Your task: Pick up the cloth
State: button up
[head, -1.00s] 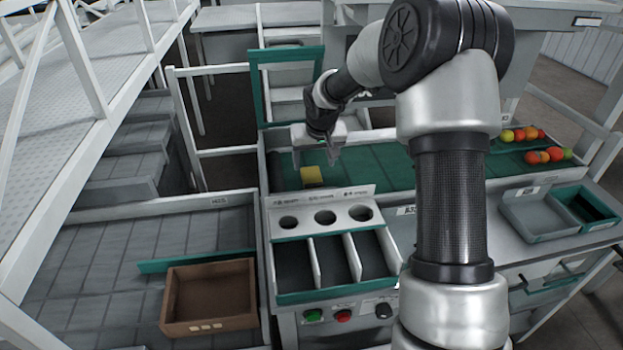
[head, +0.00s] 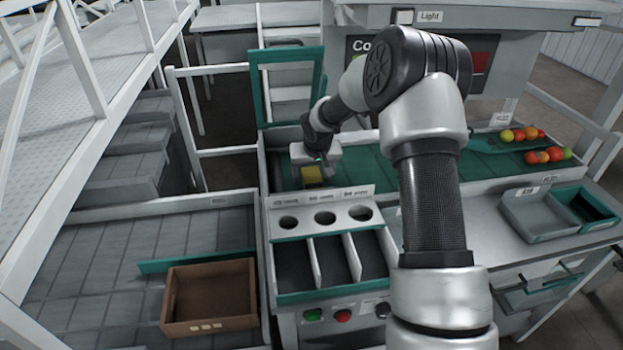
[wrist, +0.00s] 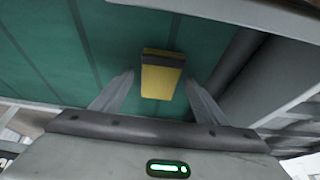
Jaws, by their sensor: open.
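The cloth (head: 312,176) is a small yellow block-like piece lying on the green conveyor belt, near the belt's left end. In the wrist view the cloth (wrist: 161,76) lies ahead of my gripper, between the lines of the two fingers, with a darker strip along its top edge. My gripper (head: 318,170) is above and beside it in the head view. In the wrist view my gripper (wrist: 160,92) has its fingers spread apart with nothing held. I cannot tell the exact height gap to the cloth.
A grey roller (wrist: 240,70) lies right of the cloth in the wrist view. In front of the belt stands a sorter with three round holes and bins (head: 330,262). Tomatoes (head: 545,155) lie at the belt's right. A brown crate (head: 210,325) stands at lower left.

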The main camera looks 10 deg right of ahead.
jog(key=shift+f, duration=0.1)
jog(key=c, duration=1.1)
jog(key=shift+c, duration=0.2)
